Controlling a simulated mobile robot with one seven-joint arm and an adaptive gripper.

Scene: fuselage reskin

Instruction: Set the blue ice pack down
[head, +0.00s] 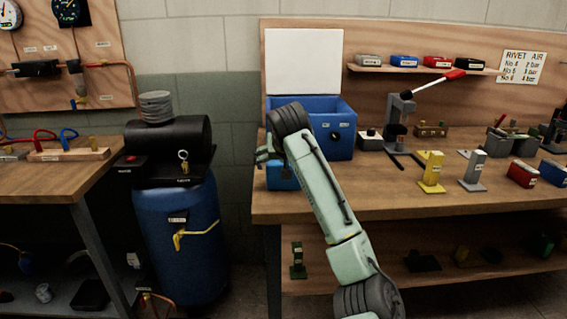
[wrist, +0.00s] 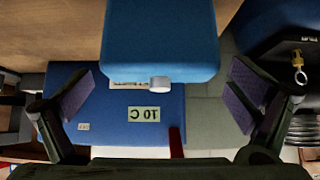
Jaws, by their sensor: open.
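The blue ice pack (head: 282,177) sits at the front left corner of the right-hand workbench, partly behind my arm. In the wrist view the ice pack (wrist: 160,40) fills the top middle, with a pale cap (wrist: 160,83) on its near end. My gripper (wrist: 160,100) is open, its two fingers spread wide on either side of the cap end and apart from the pack. In the head view my gripper (head: 265,156) is small and partly hidden by my wrist, just above the pack.
A blue cooler box (head: 333,140) with its white lid raised stands just behind; its "10 C" label shows upside down in the wrist view. A lever press (head: 399,118) and yellow and grey stands are further right. A blue barrel (head: 178,235) stands left, beyond the bench edge.

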